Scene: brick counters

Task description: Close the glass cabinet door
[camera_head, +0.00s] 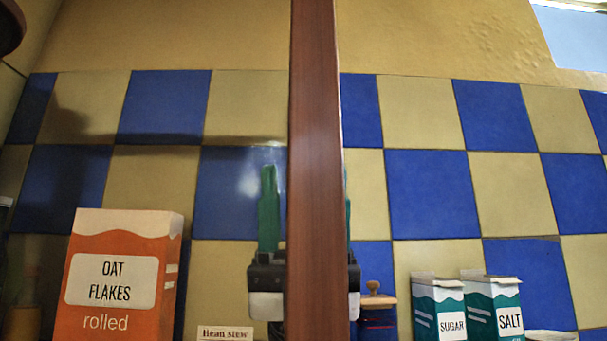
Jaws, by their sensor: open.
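A reddish-brown upright wooden bar (316,120) runs from top to bottom through the middle of the view. It looks like the edge-on frame of the glass cabinet door; I cannot make out a clear glass pane or a handle. My gripper (307,185) points upward, with a green finger showing on each side of the bar. The left finger shows whole, while the bar covers most of the right finger and the middle of the gripper. The jaws are open. I cannot tell whether they touch the bar or are apart from it.
An orange oat flakes box (122,270) stands at lower left, with a bean stew label (225,332) to its right. A blue jar with a wooden lid (377,312), a sugar carton (438,308) and a salt carton (494,306) stand at lower right. A tiled wall (432,195) is behind.

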